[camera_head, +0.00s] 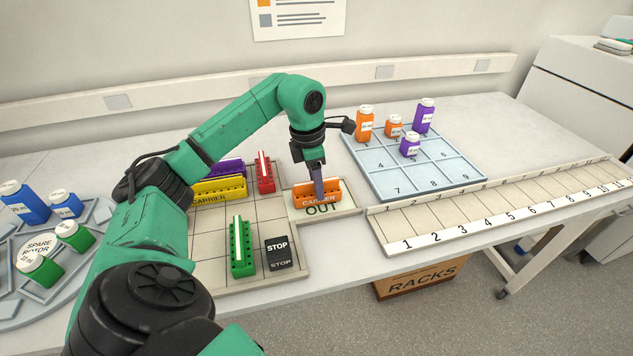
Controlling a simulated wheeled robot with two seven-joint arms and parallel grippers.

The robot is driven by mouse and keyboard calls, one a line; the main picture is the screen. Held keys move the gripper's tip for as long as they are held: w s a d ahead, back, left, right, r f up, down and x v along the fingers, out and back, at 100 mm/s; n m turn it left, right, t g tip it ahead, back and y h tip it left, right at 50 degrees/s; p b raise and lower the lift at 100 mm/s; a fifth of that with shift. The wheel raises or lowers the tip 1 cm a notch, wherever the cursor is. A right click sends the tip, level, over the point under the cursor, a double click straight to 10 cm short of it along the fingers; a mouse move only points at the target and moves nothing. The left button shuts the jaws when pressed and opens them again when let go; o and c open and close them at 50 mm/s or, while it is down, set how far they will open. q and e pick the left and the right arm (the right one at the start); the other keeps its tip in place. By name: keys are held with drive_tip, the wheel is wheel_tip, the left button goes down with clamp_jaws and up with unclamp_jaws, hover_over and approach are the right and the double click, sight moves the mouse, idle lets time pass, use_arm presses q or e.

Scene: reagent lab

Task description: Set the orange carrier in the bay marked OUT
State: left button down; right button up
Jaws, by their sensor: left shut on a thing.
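The orange carrier (332,191), marked CARRIER, is at the bay marked OUT (346,206), just behind the bay's printed word. My left gripper (319,188) comes down on it from above and is shut on it. The carrier looks upright and level, in or just above the bay; I cannot tell whether its underside touches the bay floor. The gripper's fingers hide part of the carrier's middle. My right gripper is not in view.
Left of the bay, a gridded board (210,249) holds a yellow carrier (219,188), a purple one, a red one (265,172), a green one (241,248) and a black STOP block (279,252). A blue numbered tray (440,180) with bottles and a numbered strip (470,217) lie right.

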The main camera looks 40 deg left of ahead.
sight(310, 183)
use_arm(q)
drive_tip(key=shift+f, duration=0.15)
drive_tip(key=shift+c, duration=1.4)
unclamp_jaws()
drive_tip(key=shift+r, duration=0.55)
wheel_tip(310, 183, up, 11)
drive_tip(key=s+p, duration=0.1)
drive_tip(key=p, duration=0.1)
drive_tip(key=shift+s+a+r, duration=0.15)
drive_tip(key=shift+a, duration=0.3)
